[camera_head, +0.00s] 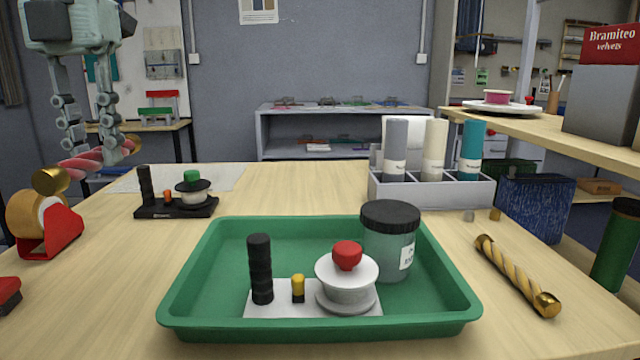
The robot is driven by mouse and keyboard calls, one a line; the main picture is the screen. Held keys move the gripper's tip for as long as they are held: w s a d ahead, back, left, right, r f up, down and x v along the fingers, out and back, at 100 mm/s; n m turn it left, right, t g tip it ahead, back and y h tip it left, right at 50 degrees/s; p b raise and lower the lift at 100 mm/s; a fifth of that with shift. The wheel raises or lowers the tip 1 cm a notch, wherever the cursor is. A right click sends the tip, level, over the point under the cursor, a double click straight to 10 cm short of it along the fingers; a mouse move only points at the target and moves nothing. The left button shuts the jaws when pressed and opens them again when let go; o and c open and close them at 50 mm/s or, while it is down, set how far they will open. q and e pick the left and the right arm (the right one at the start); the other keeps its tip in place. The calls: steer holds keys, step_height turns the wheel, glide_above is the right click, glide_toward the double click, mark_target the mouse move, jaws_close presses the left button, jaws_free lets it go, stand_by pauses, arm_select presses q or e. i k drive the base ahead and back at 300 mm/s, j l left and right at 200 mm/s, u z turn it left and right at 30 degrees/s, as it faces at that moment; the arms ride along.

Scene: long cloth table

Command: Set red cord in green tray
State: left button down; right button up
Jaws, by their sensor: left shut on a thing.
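The red cord (80,165) is a twisted pinkish-red piece with gold end caps, in the head view at the left. My left gripper (103,160) points down and is shut on the cord, holding it above the left side of the table. The green tray (200,283) lies at the front middle of the table, to the right of and nearer than the gripper. The tray holds a white-based set with a black post, a yellow peg and a white spool with red knob (347,280), plus a black-lidded jar (390,245). My right gripper is out of view.
A tape dispenser (50,225) stands below and left of the cord. A black-based spool set (178,208) is behind the tray's left. A gold twisted cord (515,272) lies right of the tray. A grey rack (430,192) with tubes stands behind. The tray's left floor is bare.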

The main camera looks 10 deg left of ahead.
mark_target(228, 289)
steer(key=k+l, duration=0.75)
steer(key=l, duration=0.2)
